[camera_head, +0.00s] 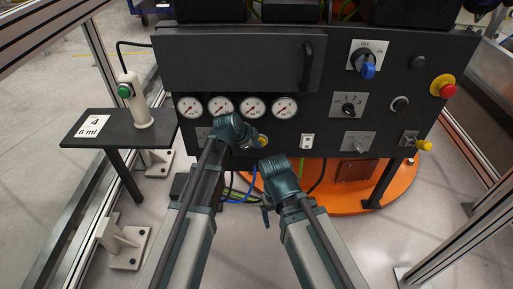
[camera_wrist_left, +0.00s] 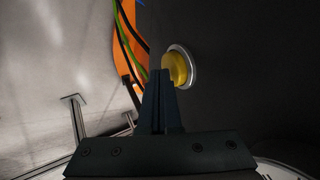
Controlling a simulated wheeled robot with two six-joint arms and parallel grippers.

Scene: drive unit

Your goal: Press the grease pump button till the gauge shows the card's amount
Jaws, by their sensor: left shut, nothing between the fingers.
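A white card (camera_head: 89,127) on a small black side table reads "6 ml" under a larger mark that looks like a 4. Several round white gauges (camera_head: 221,107) sit in a row on the dark panel; their readings are too small to tell. A yellow round button (camera_head: 262,140) sits below them; in the left wrist view the yellow button (camera_wrist_left: 177,69) has a silver ring. My left gripper (camera_wrist_left: 160,74) is shut and empty, its tips right beside the button; contact cannot be told. My right gripper (camera_head: 267,207) hangs lower, its fingers unclear.
A white post with a green button (camera_head: 124,90) stands on the side table (camera_head: 150,137). The panel (camera_head: 310,143) also carries a blue-handled switch (camera_head: 368,70), a dial (camera_head: 348,108) and a red stop button (camera_head: 448,91). Cables hang below, near an orange base (camera_head: 393,187).

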